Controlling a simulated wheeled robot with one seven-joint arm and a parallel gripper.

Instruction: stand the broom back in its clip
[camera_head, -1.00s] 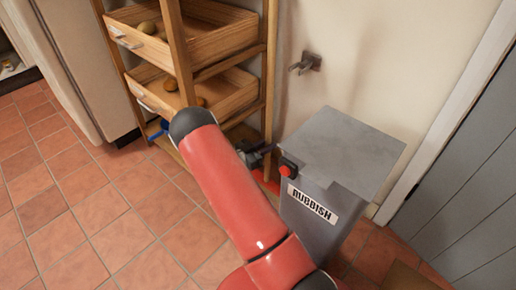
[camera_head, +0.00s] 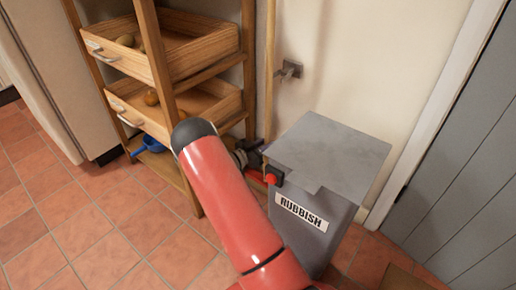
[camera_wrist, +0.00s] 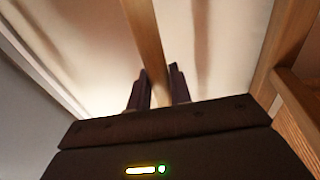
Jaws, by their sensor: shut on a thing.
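The broom's wooden handle (camera_head: 270,60) stands about upright in the head view, between the wooden shelf unit and the wall clip. The clip (camera_head: 290,69) is a small grey metal fitting on the cream wall, just right of the handle; I cannot tell whether they touch. My gripper (camera_head: 252,158) is low behind my red arm, left of the bin, and partly hidden. In the wrist view, the handle (camera_wrist: 145,40) passes between my gripper's two dark fingers (camera_wrist: 158,88), which are shut on it. The broom's head is hidden.
A grey bin (camera_head: 310,245) marked RUBBISH stands close to the right of my gripper, under the clip. The wooden shelf unit (camera_head: 160,75) with drawers stands close on the left. A grey door (camera_head: 455,165) is at the right. Tiled floor is open at the lower left.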

